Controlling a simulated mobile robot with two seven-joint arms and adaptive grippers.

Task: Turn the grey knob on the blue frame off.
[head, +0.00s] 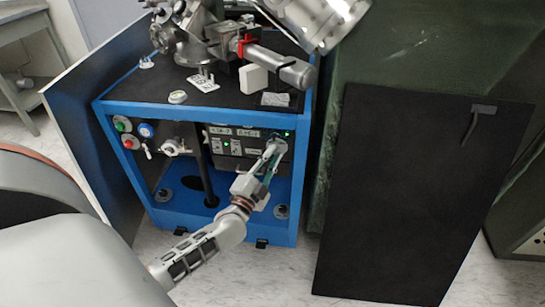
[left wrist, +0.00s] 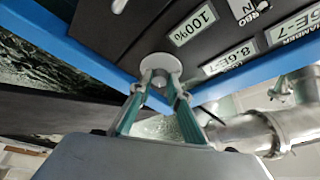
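The blue frame (head: 160,109) stands left of centre in the head view and holds a dark control panel (head: 226,146). The grey knob (left wrist: 160,66) shows in the left wrist view as a pale round disc on the panel. In the head view the knob is mostly hidden by my left gripper (head: 275,149), at the panel's right end. In the left wrist view the fingertips of my left gripper (left wrist: 160,80) close in on the knob from both sides and appear to touch it. My right gripper is in neither view.
Metal vacuum parts (head: 200,40) and a white block (head: 253,78) stand on the frame's black top. A black board (head: 410,190) leans at right. Pale floor (head: 270,270) lies in front.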

